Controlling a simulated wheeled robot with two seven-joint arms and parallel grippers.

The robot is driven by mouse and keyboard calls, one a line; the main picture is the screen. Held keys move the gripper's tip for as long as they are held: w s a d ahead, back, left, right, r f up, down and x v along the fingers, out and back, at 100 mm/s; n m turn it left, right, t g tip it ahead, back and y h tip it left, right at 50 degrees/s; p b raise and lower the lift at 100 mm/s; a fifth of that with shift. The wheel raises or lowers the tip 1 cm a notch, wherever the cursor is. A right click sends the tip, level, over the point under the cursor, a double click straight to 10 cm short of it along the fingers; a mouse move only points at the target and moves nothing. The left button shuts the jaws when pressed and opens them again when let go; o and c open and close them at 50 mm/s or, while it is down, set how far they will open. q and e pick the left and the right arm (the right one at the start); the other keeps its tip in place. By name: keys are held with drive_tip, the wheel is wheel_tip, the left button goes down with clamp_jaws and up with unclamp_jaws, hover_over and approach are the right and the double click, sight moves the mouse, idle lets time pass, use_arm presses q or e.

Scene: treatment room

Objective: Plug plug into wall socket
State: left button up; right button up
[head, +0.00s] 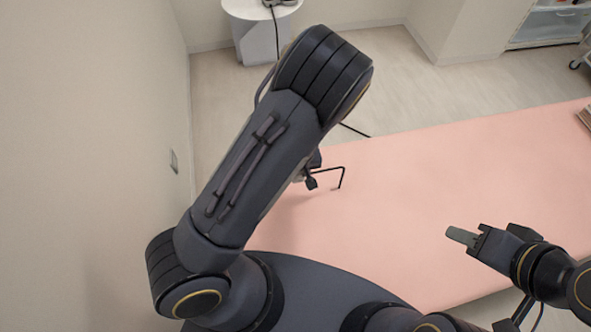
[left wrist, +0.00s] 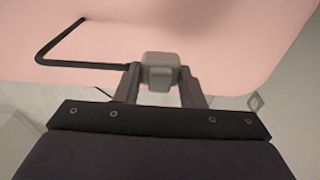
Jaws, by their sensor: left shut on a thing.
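The grey plug (left wrist: 158,72) is between the two fingers of my left gripper (left wrist: 160,82) in the left wrist view, and the fingers are shut on it. A stiff, bent black cord (left wrist: 85,64) runs from the plug to the left. In the head view my left gripper (head: 308,178) is mostly hidden behind my own arm, above the pink surface. The small wall socket (head: 174,161) is on the left wall, well apart from the plug. It also shows at right in the left wrist view (left wrist: 255,102). My right gripper (head: 472,239) is at the right, with a grey-green piece at its tip; its jaw state is unclear.
A pink treatment bed (head: 420,180) fills the middle and right. The beige wall (head: 90,120) runs along the left. A small white table (head: 262,12) stands at the back, and a shelf cart (head: 550,22) is at the far right. Floor shows between wall and bed.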

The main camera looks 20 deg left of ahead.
use_arm(q)
drive_tip(key=s+a+r+m+p, duration=0.1)
drive_tip(key=a+r+m+p, duration=0.2)
drive_tip(key=a+m+p, duration=0.2)
drive_tip(key=m+p, duration=0.1)
drive_tip(key=p, duration=0.2)
drive_tip(key=shift+s+a+r+h, duration=0.15)
drive_tip(key=shift+s+a+h, duration=0.15)
drive_tip(key=shift+a+h, duration=0.1)
